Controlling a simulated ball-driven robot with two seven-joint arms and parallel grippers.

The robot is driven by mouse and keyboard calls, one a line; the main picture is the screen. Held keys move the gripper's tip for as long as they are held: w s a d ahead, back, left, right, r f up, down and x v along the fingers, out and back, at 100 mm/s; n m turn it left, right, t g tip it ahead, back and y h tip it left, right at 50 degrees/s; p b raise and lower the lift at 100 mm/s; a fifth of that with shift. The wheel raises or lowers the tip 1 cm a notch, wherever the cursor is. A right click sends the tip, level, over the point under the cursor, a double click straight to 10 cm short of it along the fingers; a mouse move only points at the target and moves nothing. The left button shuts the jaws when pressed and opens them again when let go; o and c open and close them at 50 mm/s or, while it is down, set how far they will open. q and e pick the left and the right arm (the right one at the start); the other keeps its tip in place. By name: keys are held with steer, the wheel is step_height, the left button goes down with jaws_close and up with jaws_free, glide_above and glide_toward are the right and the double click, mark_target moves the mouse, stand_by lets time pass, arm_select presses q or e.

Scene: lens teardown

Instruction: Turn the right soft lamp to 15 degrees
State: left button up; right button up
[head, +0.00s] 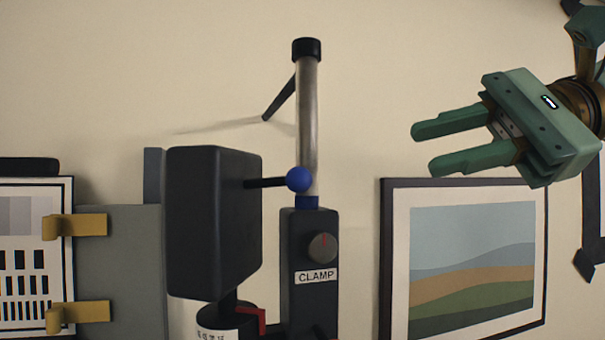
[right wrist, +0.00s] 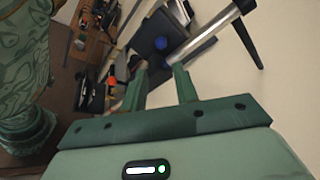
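A black box-shaped lamp head (head: 212,225), seemingly the right soft lamp, stands nearly upright left of the metal pole. A short black lever with a blue ball (head: 299,180) sticks out from its right side. Below it is a black round mount with a red piece (head: 252,322) and a white label cut off by the picture edge. My right gripper (head: 425,150) is open and empty, right of the blue ball and apart from it, fingers pointing left. In the right wrist view its open fingers (right wrist: 158,85) point towards the lamp head (right wrist: 158,30). My left gripper is not in view.
A metal pole (head: 307,120) with a black cap rises from a black box labelled CLAMP (head: 310,300) with a round knob (head: 322,247). A framed landscape picture (head: 470,262) is below my right gripper. A test chart (head: 20,270) with yellow clips (head: 80,225) is at left.

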mark_target(300, 180)
steer(key=p+x, duration=0.2)
steer(key=x, duration=1.1)
steer(key=shift+w+a+r+p, duration=0.1)
steer(key=shift+a+r+p, duration=0.1)
steer(key=shift+p, duration=0.15)
steer(key=shift+w+a+f, duration=0.1)
steer(key=shift+a+f, duration=0.2)
steer(key=shift+a, duration=0.3)
jaws_close()
steer(key=shift+d, duration=0.1)
